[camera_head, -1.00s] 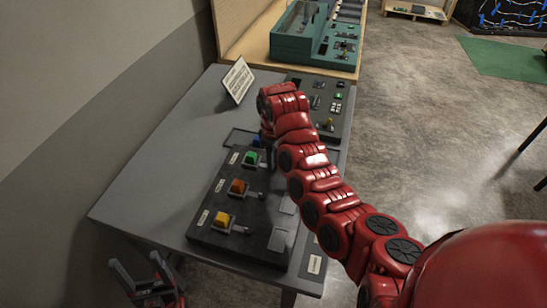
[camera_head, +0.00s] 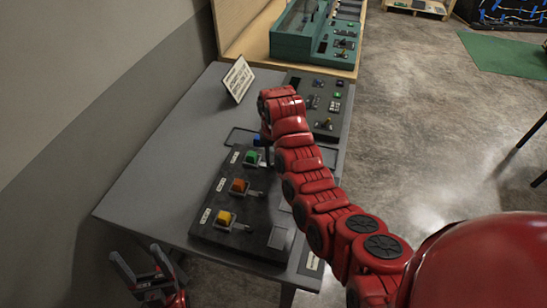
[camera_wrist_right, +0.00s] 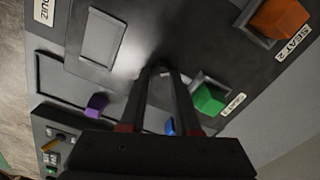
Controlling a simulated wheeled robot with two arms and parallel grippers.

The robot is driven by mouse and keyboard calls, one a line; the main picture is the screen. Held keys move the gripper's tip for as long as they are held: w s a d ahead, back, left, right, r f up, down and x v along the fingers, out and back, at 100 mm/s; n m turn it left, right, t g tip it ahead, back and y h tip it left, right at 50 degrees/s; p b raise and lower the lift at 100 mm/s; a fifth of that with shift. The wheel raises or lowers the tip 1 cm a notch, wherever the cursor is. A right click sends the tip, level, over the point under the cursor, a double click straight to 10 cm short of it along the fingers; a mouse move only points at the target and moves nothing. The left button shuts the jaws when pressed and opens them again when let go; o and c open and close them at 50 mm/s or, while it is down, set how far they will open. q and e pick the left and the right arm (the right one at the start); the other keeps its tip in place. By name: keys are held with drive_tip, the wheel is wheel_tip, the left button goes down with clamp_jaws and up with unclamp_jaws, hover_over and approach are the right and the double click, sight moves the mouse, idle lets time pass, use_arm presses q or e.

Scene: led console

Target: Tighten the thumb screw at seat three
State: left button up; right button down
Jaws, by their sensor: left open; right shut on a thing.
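The dark console (camera_head: 212,192) on the grey table carries a yellow block (camera_head: 224,217), an orange block (camera_head: 238,185) and a green block (camera_head: 252,157), each in its own seat. The green block (camera_wrist_right: 208,98) and orange block (camera_wrist_right: 277,17) also show in the right wrist view. My right gripper (camera_head: 267,156) points down beside the green block. In the wrist view its fingers (camera_wrist_right: 161,72) are closed together on a small part, presumably the thumb screw, which they mostly hide. My left gripper (camera_head: 143,264) is open and empty off the table's near left corner.
A white sign (camera_head: 238,78) stands at the table's back. A second dark panel with switches (camera_head: 325,102) lies beyond my right arm. A blue block (camera_head: 257,140) and a purple block (camera_wrist_right: 97,103) are close to the right gripper. The table's left side is clear.

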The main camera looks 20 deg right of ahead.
drive_tip(key=m, duration=0.3)
drive_tip(key=shift+w+r+m, duration=0.15)
drive_tip(key=shift+r+m, duration=0.05)
drive_tip(key=shift+m, duration=0.1)
drive_tip(key=shift+m+p, duration=0.3)
drive_tip(key=shift+m, duration=1.6)
drive_tip(key=c, duration=0.6)
unclamp_jaws()
drive_tip(key=shift+s+f, duration=0.1)
drive_tip(key=shift+s, duration=0.1)
wheel_tip(320, 180, up, 7)
drive_tip(key=p, duration=0.5)
drive_tip(key=shift+f, duration=0.2)
wheel_tip(320, 180, up, 11)
